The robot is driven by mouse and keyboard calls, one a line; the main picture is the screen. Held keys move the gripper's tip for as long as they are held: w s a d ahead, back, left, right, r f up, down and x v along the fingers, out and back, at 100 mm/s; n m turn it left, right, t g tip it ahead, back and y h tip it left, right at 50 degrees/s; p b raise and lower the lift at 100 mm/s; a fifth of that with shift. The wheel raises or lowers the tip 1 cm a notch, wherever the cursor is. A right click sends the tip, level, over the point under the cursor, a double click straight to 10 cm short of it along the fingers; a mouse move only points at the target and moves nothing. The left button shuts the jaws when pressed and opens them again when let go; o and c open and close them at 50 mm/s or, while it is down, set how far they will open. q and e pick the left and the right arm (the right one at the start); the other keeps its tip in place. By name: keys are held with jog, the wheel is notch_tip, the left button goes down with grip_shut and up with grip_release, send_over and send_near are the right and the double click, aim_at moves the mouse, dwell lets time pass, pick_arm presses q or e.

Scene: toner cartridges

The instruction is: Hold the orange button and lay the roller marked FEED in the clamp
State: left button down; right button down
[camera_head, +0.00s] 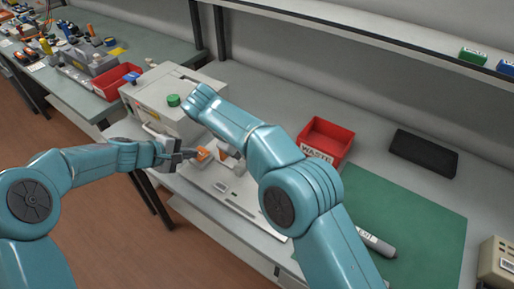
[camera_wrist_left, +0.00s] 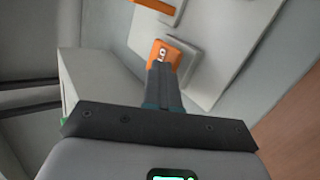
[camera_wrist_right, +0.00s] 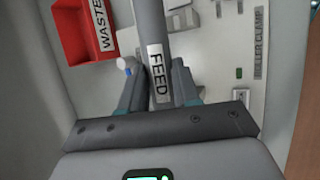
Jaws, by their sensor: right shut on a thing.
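The orange button (camera_wrist_left: 163,51) sits on a grey block on the pale clamp plate; it also shows in the head view (camera_head: 203,154). My left gripper (camera_wrist_left: 160,67) is shut and empty, its fingertips at the button, seemingly touching it. The grey roller marked FEED (camera_wrist_right: 157,35) is between the fingers of my right gripper (camera_wrist_right: 155,72), which is shut on it. The roller is above the plate marked ROLLER CLAMP (camera_wrist_right: 225,45). In the head view my right arm hides its gripper and most of the roller. The clamp's seat is not clear.
A red WASTE bin (camera_head: 326,141) stands behind the plate. Another labelled roller (camera_head: 374,242) lies on the green mat (camera_head: 425,225). A grey machine with a green knob (camera_head: 172,100) stands beside the plate. A black block (camera_head: 423,151) lies at the back right.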

pick_arm(q)
jog(key=shift+f, duration=0.1)
pick_arm(e)
jog(key=shift+f, duration=2.6)
jog(key=c, duration=0.7)
grip_release()
jog(key=shift+c, duration=0.2)
notch_tip(320, 180, up, 10)
pick_arm(q)
notch_tip(320, 180, up, 9)
jog(key=p, duration=0.6)
jog(key=shift+p, duration=0.35)
pick_arm(e)
notch_tip(320, 180, up, 7)
jog(key=shift+f, duration=0.15)
